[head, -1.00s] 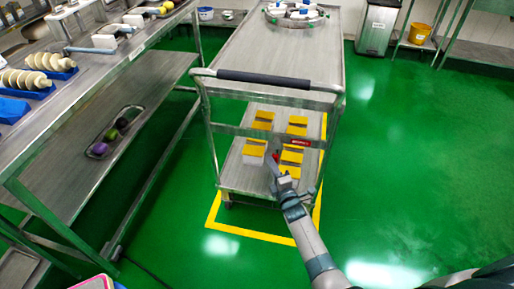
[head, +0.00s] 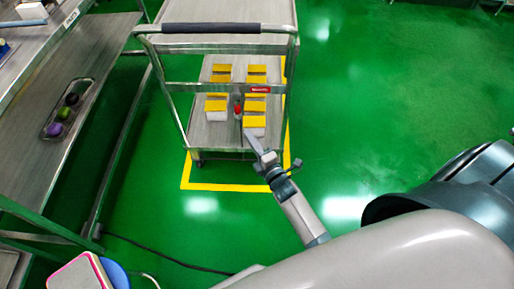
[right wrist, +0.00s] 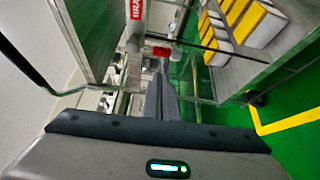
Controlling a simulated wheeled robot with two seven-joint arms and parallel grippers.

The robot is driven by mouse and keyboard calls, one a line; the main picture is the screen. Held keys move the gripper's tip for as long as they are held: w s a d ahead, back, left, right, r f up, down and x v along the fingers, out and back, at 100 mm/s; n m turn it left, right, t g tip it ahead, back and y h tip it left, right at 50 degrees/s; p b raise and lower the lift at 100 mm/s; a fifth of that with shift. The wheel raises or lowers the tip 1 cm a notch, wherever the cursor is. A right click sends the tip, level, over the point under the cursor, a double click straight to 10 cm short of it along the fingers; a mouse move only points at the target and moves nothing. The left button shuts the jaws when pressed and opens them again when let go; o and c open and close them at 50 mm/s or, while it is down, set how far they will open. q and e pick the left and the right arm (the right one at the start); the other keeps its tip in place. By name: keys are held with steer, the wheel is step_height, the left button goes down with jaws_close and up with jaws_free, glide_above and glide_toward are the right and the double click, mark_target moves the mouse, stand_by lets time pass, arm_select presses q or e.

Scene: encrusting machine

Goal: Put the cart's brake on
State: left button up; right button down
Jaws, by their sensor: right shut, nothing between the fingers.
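The metal cart (head: 219,73) stands on the green floor with its dark handle bar (head: 212,28) towards me. A red label (head: 259,89) is on its crossbar; red lettering shows large in the right wrist view (right wrist: 136,10). A small red-tipped lever (head: 238,109) hangs below the crossbar; red also shows just beyond my fingertips in the right wrist view (right wrist: 161,51). My right gripper (head: 249,138) is shut and empty, just below and right of the lever in the head view. Contact cannot be told. My left gripper is out of view.
Yellow-topped boxes (head: 216,104) stand on the cart's lower shelf. Yellow floor tape (head: 225,187) borders the cart. A metal table (head: 85,75) is on the left, and a dark cable (head: 165,255) lies on the floor. The floor right of the cart is clear.

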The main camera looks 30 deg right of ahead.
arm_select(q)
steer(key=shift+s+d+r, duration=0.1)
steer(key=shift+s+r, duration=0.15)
arm_select(e)
steer(key=s, duration=0.4)
steer(key=shift+s+r, duration=0.1)
steer(key=shift+s, duration=0.3)
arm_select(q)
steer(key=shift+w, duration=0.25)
